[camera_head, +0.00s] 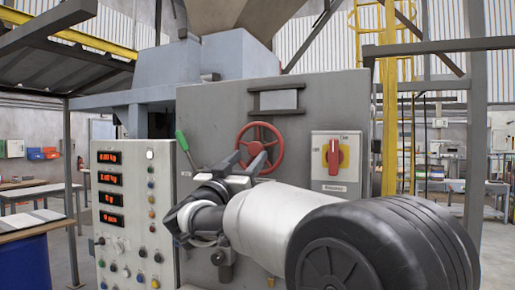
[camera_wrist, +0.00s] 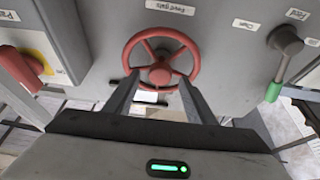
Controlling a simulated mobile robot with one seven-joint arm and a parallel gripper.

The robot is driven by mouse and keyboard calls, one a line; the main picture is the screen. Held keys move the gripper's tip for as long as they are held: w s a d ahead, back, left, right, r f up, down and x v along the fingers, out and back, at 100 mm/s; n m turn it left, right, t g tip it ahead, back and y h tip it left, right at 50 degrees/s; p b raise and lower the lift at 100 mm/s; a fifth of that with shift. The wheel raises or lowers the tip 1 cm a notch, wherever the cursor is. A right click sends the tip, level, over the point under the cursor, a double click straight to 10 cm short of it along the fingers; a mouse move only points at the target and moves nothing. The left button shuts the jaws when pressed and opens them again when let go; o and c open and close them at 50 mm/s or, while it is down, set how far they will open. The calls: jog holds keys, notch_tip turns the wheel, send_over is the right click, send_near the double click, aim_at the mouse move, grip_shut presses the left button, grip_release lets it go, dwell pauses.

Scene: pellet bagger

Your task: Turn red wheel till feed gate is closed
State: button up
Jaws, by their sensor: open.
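The red wheel (camera_head: 282,147) is mounted on the grey panel front, below a framed light plate. In the wrist view the wheel (camera_wrist: 160,72) shows whole, with spokes and a hub, next to an upside-down label that seems to read "Feed gate". My gripper (camera_head: 246,158) is open in front of the wheel's lower part. In the wrist view its two fingers (camera_wrist: 157,90) are spread and overlap the rim on either side of the hub. I cannot tell whether they touch it. The feed gate itself is not clearly visible.
A green-handled lever (camera_head: 183,141) is left of the wheel. A red knob on a yellow plate (camera_head: 333,155) is to its right. A control box (camera_head: 137,215) with red displays and buttons stands at left. A yellow ladder frame (camera_head: 389,120) rises at right.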

aim_at(254, 151)
jog(key=x, duration=0.5)
jog(key=shift+w+d+r+p, duration=0.1)
jog(key=shift+w+r+p, duration=0.1)
jog(key=shift+w+p, duration=0.15)
grip_shut()
